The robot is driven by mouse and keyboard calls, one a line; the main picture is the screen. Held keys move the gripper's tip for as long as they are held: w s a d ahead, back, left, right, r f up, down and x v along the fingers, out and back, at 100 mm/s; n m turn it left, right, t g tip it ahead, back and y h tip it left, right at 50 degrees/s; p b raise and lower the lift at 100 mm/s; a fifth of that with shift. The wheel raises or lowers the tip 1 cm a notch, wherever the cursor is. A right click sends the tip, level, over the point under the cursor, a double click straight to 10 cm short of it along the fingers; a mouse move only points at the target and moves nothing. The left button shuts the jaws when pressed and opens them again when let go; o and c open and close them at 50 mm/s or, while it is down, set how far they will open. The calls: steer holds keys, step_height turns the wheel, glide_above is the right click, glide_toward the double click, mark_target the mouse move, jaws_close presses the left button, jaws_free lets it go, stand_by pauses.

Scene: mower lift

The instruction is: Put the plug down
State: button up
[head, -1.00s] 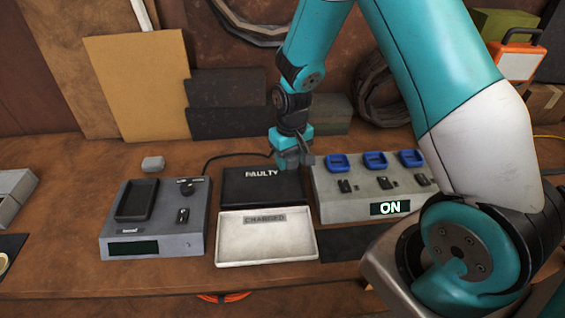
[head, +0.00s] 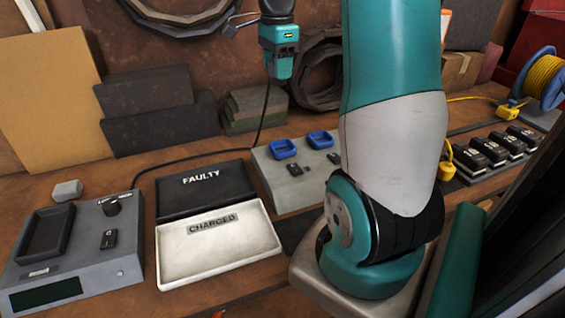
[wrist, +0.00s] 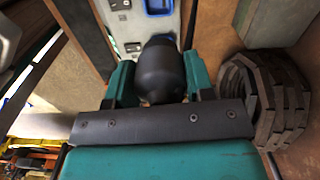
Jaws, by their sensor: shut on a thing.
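My gripper (head: 281,72) is raised above the back of the bench, in front of the wall. It is shut on the plug, a dark rounded body (wrist: 160,72) that shows between the teal jaws in the wrist view. In the head view the plug itself is mostly hidden by the gripper. A black cable (head: 263,118) hangs from the gripper and runs down to the bench, then left to the grey tester (head: 125,235). The plug is held in the air, apart from the bench.
A black FAULTY tray (head: 172,206) and an empty white CHARGED tray (head: 190,272) sit beside the tester. The grey unit with blue sockets (head: 268,178) is partly hidden by my arm. Black batteries (head: 488,152) and a yellow cable reel (head: 541,75) stand right. A small grey block (head: 67,190) lies left.

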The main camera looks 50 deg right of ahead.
steer(key=shift+s+d+m, duration=0.3)
steer(key=shift+s+m, duration=0.1)
steer(key=shift+m, duration=0.1)
step_height(320, 180, down, 19)
steer(key=shift+f+p, duration=0.15)
steer(key=shift+p, duration=0.4)
steer(key=shift+f, duration=0.4)
steer(key=o, duration=1)
steer(key=shift+c, duration=0.2)
steer(key=shift+r, duration=0.1)
